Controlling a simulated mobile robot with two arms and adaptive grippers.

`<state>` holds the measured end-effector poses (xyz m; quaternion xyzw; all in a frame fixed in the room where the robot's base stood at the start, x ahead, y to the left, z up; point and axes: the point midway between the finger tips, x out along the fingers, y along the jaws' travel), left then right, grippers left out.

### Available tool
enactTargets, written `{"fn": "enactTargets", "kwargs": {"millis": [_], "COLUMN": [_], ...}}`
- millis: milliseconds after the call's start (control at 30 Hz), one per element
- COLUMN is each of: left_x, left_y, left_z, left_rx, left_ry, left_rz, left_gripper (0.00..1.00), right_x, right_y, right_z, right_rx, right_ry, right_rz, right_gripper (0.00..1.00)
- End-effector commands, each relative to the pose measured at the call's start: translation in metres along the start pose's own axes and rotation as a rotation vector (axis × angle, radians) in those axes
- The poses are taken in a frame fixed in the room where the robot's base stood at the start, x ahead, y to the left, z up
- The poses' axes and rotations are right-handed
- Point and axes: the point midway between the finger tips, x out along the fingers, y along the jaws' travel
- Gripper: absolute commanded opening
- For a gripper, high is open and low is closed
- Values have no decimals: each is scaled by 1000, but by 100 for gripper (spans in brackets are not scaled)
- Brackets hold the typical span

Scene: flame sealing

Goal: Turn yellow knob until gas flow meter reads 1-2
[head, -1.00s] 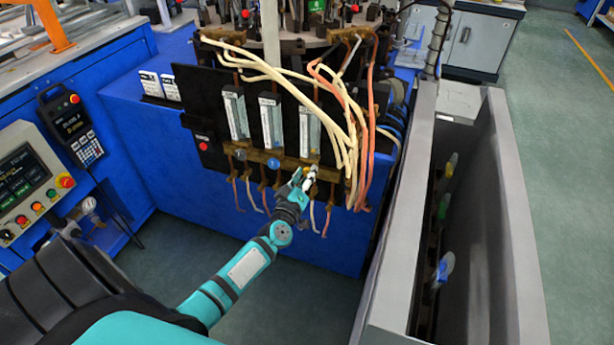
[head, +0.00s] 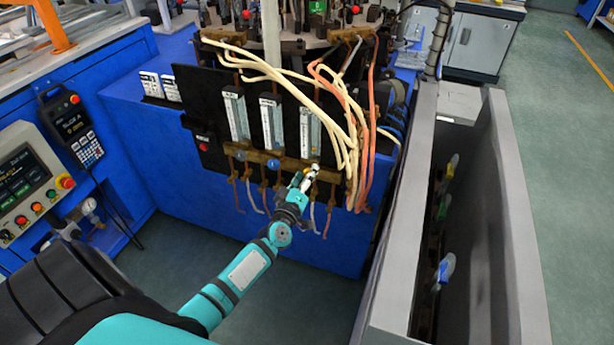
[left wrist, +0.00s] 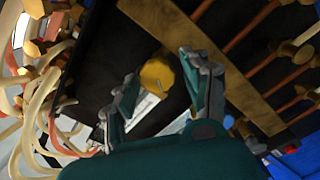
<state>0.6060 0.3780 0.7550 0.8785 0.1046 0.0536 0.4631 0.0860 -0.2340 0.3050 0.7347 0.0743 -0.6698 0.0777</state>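The yellow knob (left wrist: 157,75) shows in the left wrist view, between and just beyond the spread fingertips of my left gripper (left wrist: 160,68). A small gap seems to show on each side of it, so the gripper looks open around it; I cannot tell contact. In the head view my left gripper (head: 309,176) is at the lower right of the black panel and hides most of the knob. Three upright flow meters stand on the panel; the right one (head: 310,133) is above my gripper. Its reading is too small to tell. My right gripper is not in view.
Cream and orange hoses (head: 345,125) hang close to the right of my gripper. A brass bar (head: 262,158) runs below the meters. A grey trough (head: 400,230) stands farther right.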

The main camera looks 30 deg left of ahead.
Motion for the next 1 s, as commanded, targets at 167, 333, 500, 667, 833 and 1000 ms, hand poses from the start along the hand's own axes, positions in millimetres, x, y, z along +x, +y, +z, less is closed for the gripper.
{"fn": "enactTargets", "kwargs": {"millis": [167,333,500,667,833,1000], "left_x": [0,-2,-24,-59,-93,-113], "left_y": [1,1,0,-1,0,0], "left_z": [0,0,1,1,0,0], "left_rx": [0,-1,-2,0,0,1], "left_ry": [1,1,0,-1,-1,1], "left_rz": [1,2,-1,-1,-1,0], "left_gripper": [56,56,56,56,56,56], "right_x": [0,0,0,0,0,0], "right_y": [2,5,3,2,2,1], "right_z": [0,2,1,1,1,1], "right_rx": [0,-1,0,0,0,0], "right_ry": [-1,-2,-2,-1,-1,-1], "right_rz": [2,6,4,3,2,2], "right_gripper": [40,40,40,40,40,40]}}
